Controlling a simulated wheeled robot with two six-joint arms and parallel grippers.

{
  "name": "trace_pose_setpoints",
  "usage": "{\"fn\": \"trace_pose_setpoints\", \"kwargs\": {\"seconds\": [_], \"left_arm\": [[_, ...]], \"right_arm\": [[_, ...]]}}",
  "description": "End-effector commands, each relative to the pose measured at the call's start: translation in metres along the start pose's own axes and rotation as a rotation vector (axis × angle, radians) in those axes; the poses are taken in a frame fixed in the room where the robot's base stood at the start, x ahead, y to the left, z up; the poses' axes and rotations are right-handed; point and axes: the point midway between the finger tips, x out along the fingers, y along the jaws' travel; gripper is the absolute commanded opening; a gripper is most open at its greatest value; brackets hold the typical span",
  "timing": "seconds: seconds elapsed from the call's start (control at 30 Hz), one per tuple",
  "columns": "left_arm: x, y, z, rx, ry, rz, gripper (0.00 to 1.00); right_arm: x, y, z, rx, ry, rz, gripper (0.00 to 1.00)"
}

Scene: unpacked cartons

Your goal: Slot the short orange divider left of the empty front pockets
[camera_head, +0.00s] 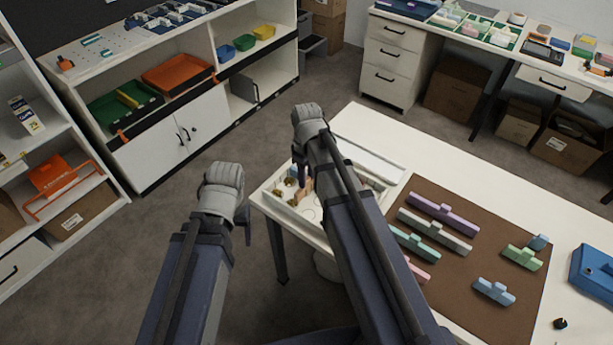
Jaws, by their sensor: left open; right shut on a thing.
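A white tray (262,196) with pockets lies at the table's left end, partly hidden behind my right arm. Small brownish items sit in its left part, and some pockets there look bare. My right gripper (301,178) points down over the tray, shut on a small orange piece (307,189), which looks like the short orange divider. My arm hides much of it, and I cannot tell whether it touches the tray. My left gripper (247,232) is open and empty, left of the table edge and apart from the tray.
A brown mat (468,280) right of the tray holds several dividers, among them purple (443,213), cream (434,230), teal (416,246), green (522,258) and blue (494,291). A blue box (592,272) stands at the right. The table's far strip is clear.

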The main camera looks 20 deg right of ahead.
Motion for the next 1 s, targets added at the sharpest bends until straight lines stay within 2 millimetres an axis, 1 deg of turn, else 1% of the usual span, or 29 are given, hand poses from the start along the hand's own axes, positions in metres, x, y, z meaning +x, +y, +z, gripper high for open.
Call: {"fn": "trace_pose_setpoints", "kwargs": {"seconds": [0.1, 1.0], "left_arm": [[0.007, 0.001, 0.0, 0.0, 0.0, 0.0, 0.72], [0.041, 0.004, -0.002, 0.0, 0.0, 0.0, 0.72]], "right_arm": [[0.007, 0.0, 0.0, 0.0, 0.0, 0.0, 0.0], [0.041, 0.0, 0.0, 0.0, 0.0, 0.0, 0.0]]}}
